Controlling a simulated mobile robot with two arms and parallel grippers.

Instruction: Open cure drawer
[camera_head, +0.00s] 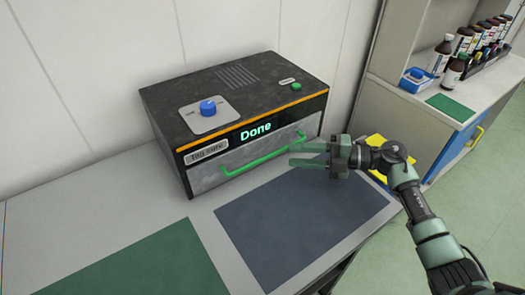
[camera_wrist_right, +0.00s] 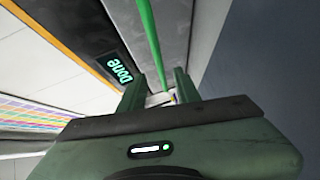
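The cure machine (camera_head: 240,110) is a dark box with a blue knob, an orange edge strip and a lit "Done" display. Its grey front drawer (camera_head: 210,178) looks shut and carries a long green bar handle (camera_head: 262,151). My right gripper (camera_head: 291,155) has its two green fingers apart and points left, near the handle's right part. In the right wrist view the handle (camera_wrist_right: 151,40) runs down toward the gap between the fingers (camera_wrist_right: 159,88). I cannot tell whether the fingers touch it or reach around it. My left gripper is out of view.
A dark blue mat (camera_head: 300,220) and a green mat (camera_head: 140,265) lie on the grey counter before the machine. A yellow item (camera_head: 378,143) is behind my right arm. Several bottles (camera_head: 470,48) stand on the right-hand cabinet.

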